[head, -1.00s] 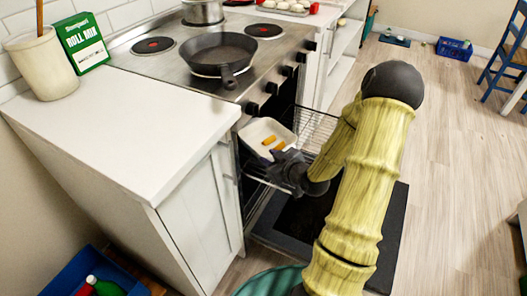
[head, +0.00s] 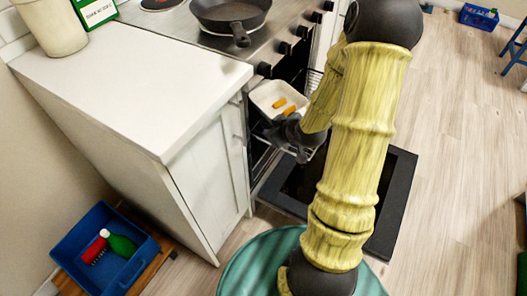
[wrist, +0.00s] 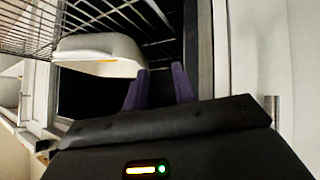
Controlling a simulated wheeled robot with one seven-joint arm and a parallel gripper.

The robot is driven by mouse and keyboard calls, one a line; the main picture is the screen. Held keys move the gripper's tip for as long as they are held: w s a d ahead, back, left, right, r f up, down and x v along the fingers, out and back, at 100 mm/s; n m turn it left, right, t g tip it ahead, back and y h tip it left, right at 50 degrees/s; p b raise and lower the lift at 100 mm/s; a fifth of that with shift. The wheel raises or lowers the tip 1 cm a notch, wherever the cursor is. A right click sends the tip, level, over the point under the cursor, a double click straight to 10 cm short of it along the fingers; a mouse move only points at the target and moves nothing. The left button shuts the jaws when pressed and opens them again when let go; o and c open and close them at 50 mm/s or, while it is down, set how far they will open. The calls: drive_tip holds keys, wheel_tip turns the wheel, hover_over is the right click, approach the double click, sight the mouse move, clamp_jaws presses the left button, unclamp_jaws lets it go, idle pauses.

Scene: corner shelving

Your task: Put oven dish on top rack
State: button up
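The oven dish (head: 262,95), a white tray with orange pieces of food in it, is at the front of the open oven. It appears to rest on a wire rack (head: 315,80); another rack (head: 264,160) shows lower down. In the wrist view the dish (wrist: 100,46) lies against the rack wires (wrist: 30,20), left of my fingers. My gripper (wrist: 160,70) has its two purple fingers apart with nothing between them. The fingertips are close to the dish's edge; contact is unclear. In the head view my gripper (head: 283,131) is at the dish's near side, its fingers mostly hidden.
The dark oven door (head: 395,195) is folded down below my arm. A white counter (head: 130,75) stands left of the oven. A pan (head: 230,14) is on the stove above.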

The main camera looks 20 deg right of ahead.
drive_tip(key=s+a+r+m+g, duration=0.2)
drive_tip(key=s+a+r+g, duration=0.1)
drive_tip(key=s, duration=0.4)
drive_tip(key=s+a+r+m+g+h, duration=0.1)
drive_tip(key=s+a+r+m+g, duration=0.1)
drive_tip(key=s+a+r+g, duration=0.2)
drive_tip(key=s+a+r, duration=0.1)
drive_tip(key=s+a, duration=0.2)
drive_tip(key=s, duration=0.1)
drive_tip(key=shift+a+r+m+h, duration=0.15)
drive_tip(key=shift+m+h, duration=0.15)
drive_tip(key=shift+m, duration=0.1)
